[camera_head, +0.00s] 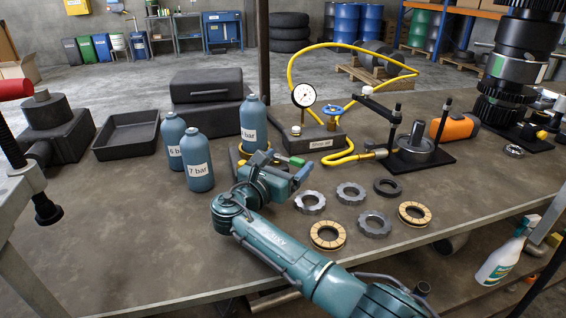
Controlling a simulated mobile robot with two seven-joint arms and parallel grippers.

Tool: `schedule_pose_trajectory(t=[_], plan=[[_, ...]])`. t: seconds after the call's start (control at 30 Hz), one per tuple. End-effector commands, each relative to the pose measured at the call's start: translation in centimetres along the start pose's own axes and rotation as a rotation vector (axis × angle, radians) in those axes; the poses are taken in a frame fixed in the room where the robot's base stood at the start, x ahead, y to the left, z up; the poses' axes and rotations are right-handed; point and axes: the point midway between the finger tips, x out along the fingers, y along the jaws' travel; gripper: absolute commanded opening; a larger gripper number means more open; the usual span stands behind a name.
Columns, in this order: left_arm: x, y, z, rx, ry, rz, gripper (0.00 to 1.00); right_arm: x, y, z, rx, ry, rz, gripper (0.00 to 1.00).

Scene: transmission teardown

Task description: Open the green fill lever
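The green fill lever (296,161) shows as a small green handle beside the foot of a blue bottle marked "bar" (253,116). This bottle stands in a yellow-rimmed holder (234,159), partly hidden by my arm. My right gripper (292,177) is low over the bench, right at the lever and just in front of it. I cannot tell whether it touches the lever. The finger gap is hidden by the hand and wrist, so its opening does not show. My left gripper is out of view.
A "Shop air" block (320,143) with gauge (304,95), blue valve (333,111) and yellow hose (350,156) stands behind right. Bottles marked 6 bar (174,133) and 7 bar (197,161) stand left. Several rings (328,235) lie right. The bench's front left (130,235) is clear.

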Motion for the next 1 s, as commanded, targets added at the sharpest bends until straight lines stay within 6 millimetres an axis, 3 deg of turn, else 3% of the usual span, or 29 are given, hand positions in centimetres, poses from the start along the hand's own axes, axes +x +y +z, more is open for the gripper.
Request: schedule_pose_trajectory(t=[0.1, 0.53, 0.67, 1.0], plan=[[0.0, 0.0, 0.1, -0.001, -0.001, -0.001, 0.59, 0.2, -0.2, -0.2, -0.003, 0.004, -0.008, 0.89], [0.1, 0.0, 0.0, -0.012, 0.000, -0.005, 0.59, -0.6, 0.1, 0.0, 0.003, 0.001, 0.002, 0.89], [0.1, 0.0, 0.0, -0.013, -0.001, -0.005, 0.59, -2.4, 0.1, 0.0, 0.005, 0.003, 0.004, 0.89], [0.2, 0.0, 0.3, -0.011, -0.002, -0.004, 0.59, -9.4, 0.0, -0.1, 0.004, 0.005, 0.000, 0.89]])
